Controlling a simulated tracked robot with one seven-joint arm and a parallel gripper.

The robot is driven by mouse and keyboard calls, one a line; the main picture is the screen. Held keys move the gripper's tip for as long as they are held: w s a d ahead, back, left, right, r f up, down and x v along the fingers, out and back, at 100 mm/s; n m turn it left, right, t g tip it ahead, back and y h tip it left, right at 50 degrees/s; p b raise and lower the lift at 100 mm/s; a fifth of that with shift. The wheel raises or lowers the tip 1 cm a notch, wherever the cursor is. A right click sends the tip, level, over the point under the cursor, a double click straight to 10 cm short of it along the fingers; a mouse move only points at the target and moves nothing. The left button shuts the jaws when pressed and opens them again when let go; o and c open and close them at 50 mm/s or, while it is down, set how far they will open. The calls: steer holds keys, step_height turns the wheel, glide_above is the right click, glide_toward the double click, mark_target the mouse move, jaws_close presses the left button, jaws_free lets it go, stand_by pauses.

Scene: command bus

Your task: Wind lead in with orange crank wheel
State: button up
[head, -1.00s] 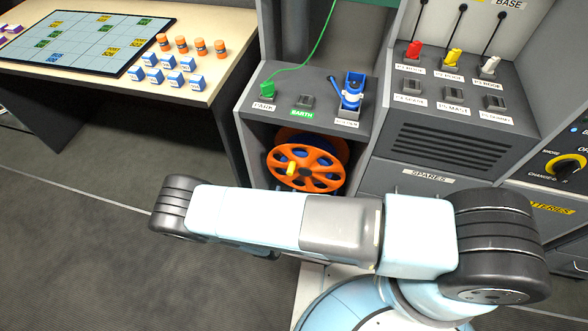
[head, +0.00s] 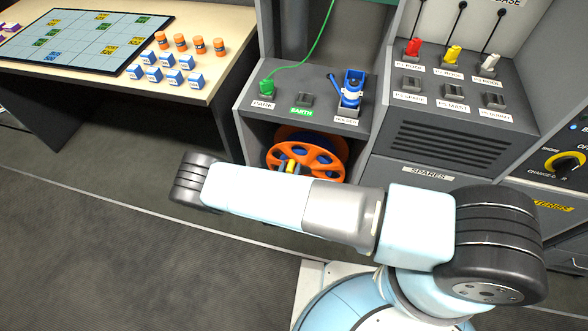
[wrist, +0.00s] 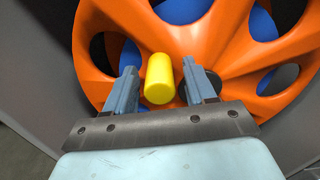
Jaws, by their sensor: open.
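The orange crank wheel (head: 318,154) sits in the open bay under the grey counter, with a blue drum (wrist: 264,22) behind its spokes. Its lower part is hidden by my arm in the head view. In the wrist view the wheel (wrist: 213,44) fills most of the picture. Its yellow handle (wrist: 159,79) points toward the camera. My gripper (wrist: 161,78) is open, one finger on each side of the yellow handle, with a small gap at each side. The green lead (head: 312,50) runs up from a green plug (head: 266,87) in the PARK socket.
The bay's grey side wall (wrist: 35,75) is close on the left in the wrist view. On the counter are the EARTH socket (head: 304,100) and a blue holder (head: 351,90). A table (head: 215,75) with orange and blue pieces stands at the left.

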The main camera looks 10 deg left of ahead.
steer(key=shift+c, duration=0.3)
jaws_close()
